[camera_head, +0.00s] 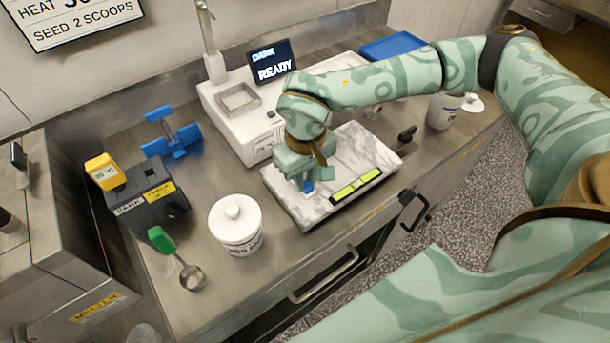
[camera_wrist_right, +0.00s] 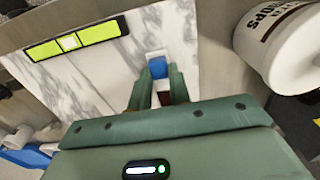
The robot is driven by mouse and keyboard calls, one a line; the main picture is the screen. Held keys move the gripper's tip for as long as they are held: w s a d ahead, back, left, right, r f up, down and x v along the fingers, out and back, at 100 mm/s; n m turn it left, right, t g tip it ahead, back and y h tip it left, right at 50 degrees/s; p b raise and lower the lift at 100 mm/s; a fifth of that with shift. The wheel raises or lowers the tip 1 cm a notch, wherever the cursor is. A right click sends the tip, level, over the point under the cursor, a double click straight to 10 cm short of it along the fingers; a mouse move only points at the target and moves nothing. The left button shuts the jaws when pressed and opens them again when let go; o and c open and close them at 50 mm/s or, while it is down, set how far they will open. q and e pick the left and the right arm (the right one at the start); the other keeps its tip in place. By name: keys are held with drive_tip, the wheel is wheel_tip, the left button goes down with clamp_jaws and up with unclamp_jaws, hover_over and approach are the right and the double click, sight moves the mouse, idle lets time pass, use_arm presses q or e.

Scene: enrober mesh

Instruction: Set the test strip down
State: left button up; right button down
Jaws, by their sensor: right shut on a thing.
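The test strip shows in the right wrist view as a small piece with a blue band (camera_wrist_right: 157,69) and a white end. My right gripper (camera_wrist_right: 156,80) is shut on it, and something dark brown shows between the fingers. In the head view the strip is a bit of blue (camera_head: 308,186) below my right gripper (camera_head: 306,178), over the left part of the grey-veined marble slab (camera_head: 347,143). I cannot tell whether the strip touches the slab. My left gripper is not in view.
A yellow-green level (camera_head: 357,184) lies on the slab's front right. A lidded white tub (camera_head: 236,225) stands left of the slab. A white machine (camera_head: 239,108) with a screen reading READY (camera_head: 272,62) stands behind. A green-handled scoop (camera_head: 177,258) lies front left.

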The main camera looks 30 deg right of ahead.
sight(305, 182)
drive_tip(key=shift+f, duration=0.15)
drive_tip(key=c, duration=1.3)
unclamp_jaws()
wheel_tip(305, 182, up, 12)
drive_tip(key=p, duration=0.2)
drive_tip(key=shift+r, duration=0.2)
